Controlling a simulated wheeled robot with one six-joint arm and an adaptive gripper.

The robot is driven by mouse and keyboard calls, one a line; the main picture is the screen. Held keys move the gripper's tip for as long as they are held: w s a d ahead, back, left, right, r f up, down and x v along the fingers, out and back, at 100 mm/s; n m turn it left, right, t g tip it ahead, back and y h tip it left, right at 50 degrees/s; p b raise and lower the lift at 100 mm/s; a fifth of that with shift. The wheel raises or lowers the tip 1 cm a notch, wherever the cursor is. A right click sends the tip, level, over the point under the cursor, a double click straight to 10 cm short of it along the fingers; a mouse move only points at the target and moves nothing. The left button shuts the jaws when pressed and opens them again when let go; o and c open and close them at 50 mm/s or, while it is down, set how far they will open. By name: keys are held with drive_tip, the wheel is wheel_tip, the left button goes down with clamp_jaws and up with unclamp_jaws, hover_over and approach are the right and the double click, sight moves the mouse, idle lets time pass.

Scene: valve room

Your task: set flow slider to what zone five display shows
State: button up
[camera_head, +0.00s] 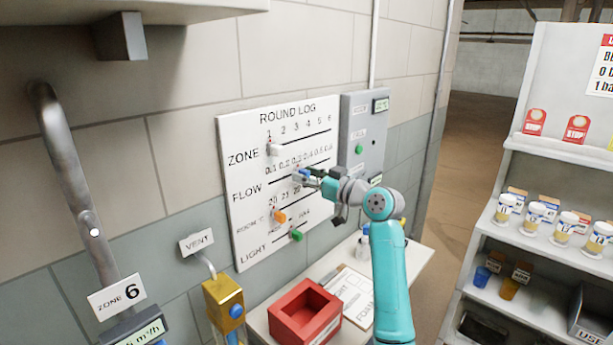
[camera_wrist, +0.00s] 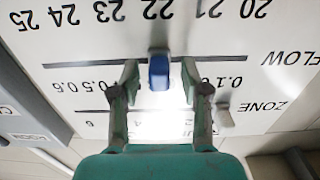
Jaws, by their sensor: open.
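The white ROUND LOG board (camera_head: 240,215) hangs on the wall and has rows for ZONE, FLOW and more. The blue flow slider (camera_wrist: 159,72) sits near the middle of its slot, between the fingers of my gripper (camera_wrist: 160,74). The fingers are apart, one on each side of it, with gaps showing. The fingers hide some of the FLOW numbers; 0.1, 0.5 and 0.6 can be read. In the head view my gripper (camera_head: 311,179) is at the FLOW row. A ZONE 6 sign (camera_head: 117,296) stands above a display (camera_head: 142,333) cut by the frame edge. No zone five display is in view.
A white zone slider (camera_head: 275,150) is near 1. Orange (camera_head: 280,216) and green (camera_head: 297,235) sliders sit lower on the board. A grey panel (camera_head: 358,140) adjoins it at right. Below are a red tray (camera_head: 289,327) and a yellow vent device (camera_head: 223,300). Shelves stand right.

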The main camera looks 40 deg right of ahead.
drive_tip(key=s, duration=1.1)
drive_tip(key=shift+s+d, duration=0.2)
drive_tip(key=shift+s, duration=0.2)
